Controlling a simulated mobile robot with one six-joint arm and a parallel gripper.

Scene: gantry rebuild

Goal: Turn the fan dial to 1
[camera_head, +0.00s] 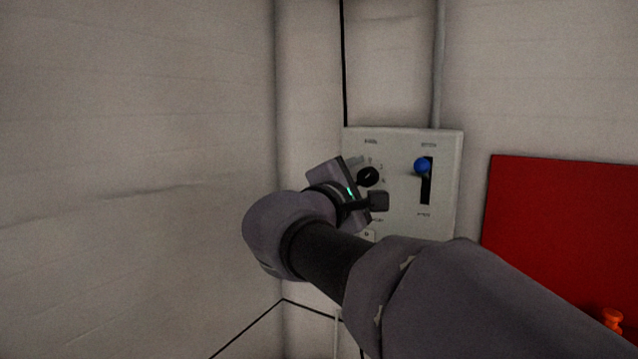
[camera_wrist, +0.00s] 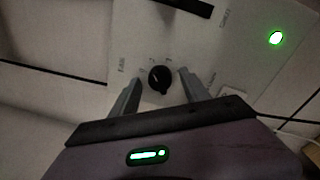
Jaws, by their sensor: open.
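The fan dial (camera_head: 368,177) is a small round black knob on the pale control panel (camera_head: 445,190). In the wrist view the dial (camera_wrist: 159,79) lies between the tips of my gripper's two fingers (camera_wrist: 157,86). The fingers are apart, with a visible gap on each side of the dial. A light pointer mark shows on the dial's face, tilted to the upper left in that view. Small printed marks surround it but are too blurred to read surely. In the head view my gripper (camera_head: 366,182) is at the panel's left part, partly covering the printing there.
A blue-knobbed lever (camera_head: 422,166) stands in a black vertical slot right of the dial. A green light (camera_wrist: 276,38) glows on the panel in the wrist view. A red board (camera_head: 560,220) and an orange object (camera_head: 612,320) are at right. A wall corner is close at left.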

